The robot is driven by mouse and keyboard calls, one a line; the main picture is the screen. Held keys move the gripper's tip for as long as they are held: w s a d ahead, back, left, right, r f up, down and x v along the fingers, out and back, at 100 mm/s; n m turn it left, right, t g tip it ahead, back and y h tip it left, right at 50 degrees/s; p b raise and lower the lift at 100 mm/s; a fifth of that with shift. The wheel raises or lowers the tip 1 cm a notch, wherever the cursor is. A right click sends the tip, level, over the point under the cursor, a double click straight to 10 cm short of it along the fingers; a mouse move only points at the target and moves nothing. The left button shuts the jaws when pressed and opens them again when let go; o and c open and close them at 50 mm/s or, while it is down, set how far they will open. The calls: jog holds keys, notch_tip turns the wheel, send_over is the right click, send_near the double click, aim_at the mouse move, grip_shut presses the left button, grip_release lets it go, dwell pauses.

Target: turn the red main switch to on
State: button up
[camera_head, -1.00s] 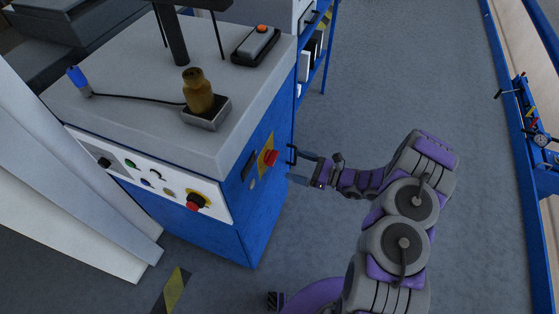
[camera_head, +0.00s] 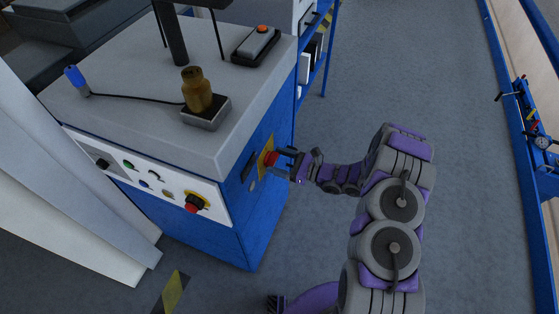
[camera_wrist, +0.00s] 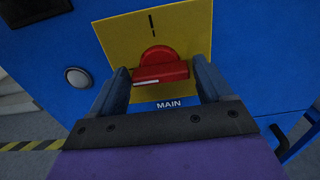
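The red main switch (camera_wrist: 160,68) is a rotary knob on a yellow plate (camera_wrist: 118,32) marked "MAIN", on the blue side of the machine cabinet. Its grip bar lies nearly level in the wrist view, with a white mark at its left end. In the head view the switch (camera_head: 271,158) is partly behind my fingers. My gripper (camera_wrist: 162,82) is open, with one finger on each side of the knob. I cannot tell whether the fingers touch it.
A red knob (camera_head: 194,203) on a yellow plate sits on the cabinet's white front panel. A round grey button (camera_wrist: 77,77) is left of the switch. Floor to the right is clear.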

jog(key=c, duration=0.7)
jog(key=shift+r+m, duration=0.1)
jog(key=shift+m, duration=0.2)
jog(key=m+p, duration=0.2)
jog(key=shift+w+m, duration=0.15)
jog(key=shift+m, duration=0.25)
jog(key=shift+w+d+f+m, duration=0.1)
jog(key=shift+m, duration=2.35)
jog(key=shift+w+d+f+m, duration=0.1)
jog(key=shift+f+m, duration=0.05)
jog(key=shift+m, duration=2.25)
jog(key=shift+f+m, duration=0.1)
jog(key=shift+m, duration=2.35)
